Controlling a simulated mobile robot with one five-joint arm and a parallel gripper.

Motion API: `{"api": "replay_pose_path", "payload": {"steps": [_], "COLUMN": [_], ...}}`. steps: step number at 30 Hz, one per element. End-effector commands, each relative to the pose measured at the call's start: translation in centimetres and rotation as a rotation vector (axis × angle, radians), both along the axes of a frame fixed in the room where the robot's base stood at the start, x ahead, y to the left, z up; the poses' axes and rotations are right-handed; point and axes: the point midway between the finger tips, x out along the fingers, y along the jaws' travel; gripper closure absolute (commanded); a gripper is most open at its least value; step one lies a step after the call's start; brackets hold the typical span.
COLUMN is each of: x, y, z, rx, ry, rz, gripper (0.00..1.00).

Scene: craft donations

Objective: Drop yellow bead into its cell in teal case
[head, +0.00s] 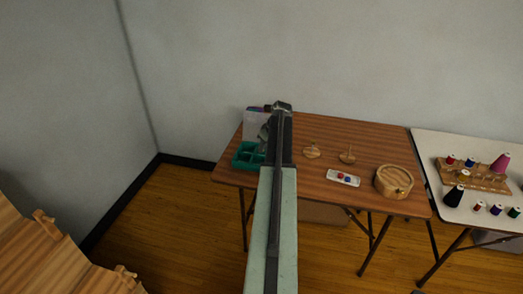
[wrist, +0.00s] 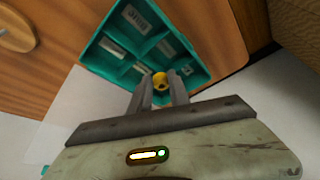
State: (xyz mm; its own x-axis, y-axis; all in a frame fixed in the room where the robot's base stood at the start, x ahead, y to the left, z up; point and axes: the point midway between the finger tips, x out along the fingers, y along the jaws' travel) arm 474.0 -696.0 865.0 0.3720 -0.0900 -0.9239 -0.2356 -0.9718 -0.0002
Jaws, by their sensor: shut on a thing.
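The yellow bead (wrist: 160,80) is held between the fingertips of my gripper (wrist: 161,88) in the wrist view. The gripper is shut on it. The open teal case (wrist: 105,70) lies beyond the fingers, with several cells and pale labels in some of them. The bead appears over the cells near the case's lower middle; its height above them is hard to tell. In the head view the teal case (head: 236,163) sits at the left end of the brown table, partly hidden by my arm. The bead cannot be made out there.
The brown table (head: 320,130) also holds a white tray (head: 331,176) with red and blue beads, two small wooden stands (head: 312,153) (head: 347,156) and a round wooden box (head: 394,184). A pale container (head: 256,122) stands behind the case. A white table (head: 440,146) with thread spools is at right.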

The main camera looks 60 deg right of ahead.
Motion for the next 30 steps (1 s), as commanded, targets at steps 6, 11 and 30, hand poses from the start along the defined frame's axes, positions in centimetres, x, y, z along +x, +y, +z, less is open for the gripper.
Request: {"api": "replay_pose_path", "payload": {"steps": [6,11,30], "x": [0.0,0.1,0.1], "y": [0.0,0.0,0.1], "z": [-3.8,-4.5,-4.1], "rx": [0.000,0.000,0.000], "ry": [0.000,0.000,0.000], "rz": [0.000,0.000,0.001], "gripper": [1.00,1.00,0.52]}}
